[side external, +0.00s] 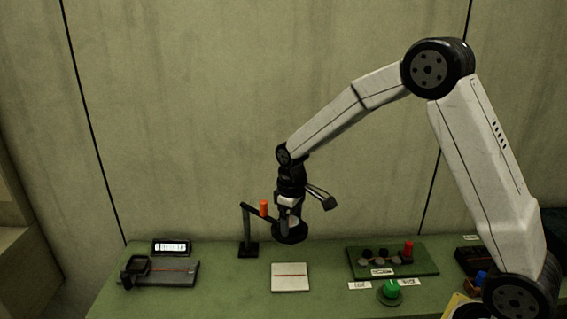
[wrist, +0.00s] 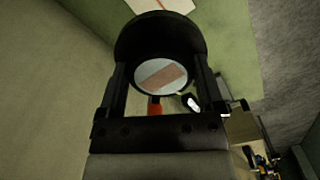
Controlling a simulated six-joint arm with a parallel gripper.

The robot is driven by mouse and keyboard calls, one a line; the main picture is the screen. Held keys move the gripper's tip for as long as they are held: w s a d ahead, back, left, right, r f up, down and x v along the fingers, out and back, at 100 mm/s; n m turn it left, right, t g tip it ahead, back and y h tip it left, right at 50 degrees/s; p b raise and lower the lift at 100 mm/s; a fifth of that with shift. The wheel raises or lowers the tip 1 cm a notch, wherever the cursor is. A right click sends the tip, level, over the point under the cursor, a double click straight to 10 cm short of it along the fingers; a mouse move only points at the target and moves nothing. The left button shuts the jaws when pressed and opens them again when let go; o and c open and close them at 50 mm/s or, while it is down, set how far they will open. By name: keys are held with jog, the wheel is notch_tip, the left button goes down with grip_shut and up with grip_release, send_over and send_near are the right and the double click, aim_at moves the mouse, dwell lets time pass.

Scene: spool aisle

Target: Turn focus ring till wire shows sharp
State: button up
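A magnifier with a thick black focus ring (side external: 289,233) hangs from a stand (side external: 246,230) with an orange knob (side external: 263,208). A white card (side external: 290,284) with a thin reddish wire (side external: 290,275) lies on the bench below and in front. My gripper (side external: 288,218) points down at the ring. In the wrist view the fingers of my gripper (wrist: 160,80) lie along both sides of the black ring (wrist: 160,35); whether they press on it I cannot tell. Through the lens (wrist: 150,70) the wire looks like a broad, tilted, pale brown band with soft edges.
A dark device (side external: 165,273) and a small lit display (side external: 171,247) stand at the left. A green panel (side external: 420,268) with several knobs and a green button (side external: 390,290) are at the right. The bench between the display and stand is clear.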

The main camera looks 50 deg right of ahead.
aim_at(291, 221)
jog(key=c, duration=0.6)
jog(key=shift+o, duration=0.2)
jog(key=shift+m, duration=2.2)
jog(key=o, duration=1)
jog(key=shift+r, duration=0.15)
jog(key=shift+r, duration=3.85)
